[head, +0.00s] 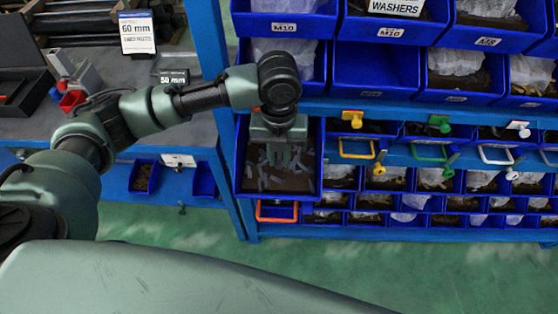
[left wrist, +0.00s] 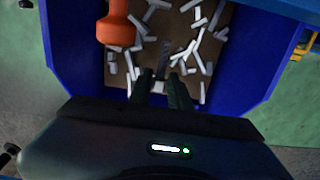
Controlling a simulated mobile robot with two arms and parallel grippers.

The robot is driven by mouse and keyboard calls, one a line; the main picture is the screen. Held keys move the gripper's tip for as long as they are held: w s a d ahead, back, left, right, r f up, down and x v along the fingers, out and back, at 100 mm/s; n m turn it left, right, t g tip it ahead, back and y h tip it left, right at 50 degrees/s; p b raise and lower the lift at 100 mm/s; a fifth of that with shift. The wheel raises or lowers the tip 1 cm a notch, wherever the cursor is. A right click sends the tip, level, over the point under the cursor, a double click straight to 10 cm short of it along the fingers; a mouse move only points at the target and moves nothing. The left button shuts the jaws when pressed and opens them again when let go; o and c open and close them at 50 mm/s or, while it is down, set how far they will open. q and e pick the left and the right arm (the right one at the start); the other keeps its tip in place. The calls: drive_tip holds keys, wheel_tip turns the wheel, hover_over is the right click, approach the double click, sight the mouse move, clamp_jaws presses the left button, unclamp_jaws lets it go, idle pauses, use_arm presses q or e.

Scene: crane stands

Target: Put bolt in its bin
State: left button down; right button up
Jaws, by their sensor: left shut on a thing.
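My left gripper (head: 283,160) reaches down into an open blue bin (head: 242,150) at the left end of the shelf. In the left wrist view the two dark fingers (left wrist: 164,82) are close together, with a slim dark grey bolt (left wrist: 163,62) at their tips. The bolt's lower part and what it touches are hard to make out. Several loose pale grey bolts (head: 265,182) lie scattered on the bin's brown floor; they also show in the left wrist view (left wrist: 197,50). My right gripper is not in view.
An orange knob-like part (left wrist: 118,28) shows beside the fingers. Blue bins with bagged parts (head: 455,70) fill the shelf above and to the right. Yellow, green and white handles (head: 357,148) stick out in front. A workbench (head: 110,125) with tools stands left. Green floor is clear below.

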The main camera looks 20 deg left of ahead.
sight(279, 160)
use_arm(q)
drive_tip(key=shift+f, duration=1.45)
drive_tip(key=shift+f, duration=0.1)
drive_tip(key=c, duration=1.3)
unclamp_jaws()
wheel_tip(279, 160, up, 12)
drive_tip(key=b, duration=0.1)
drive_tip(key=shift+b, duration=0.4)
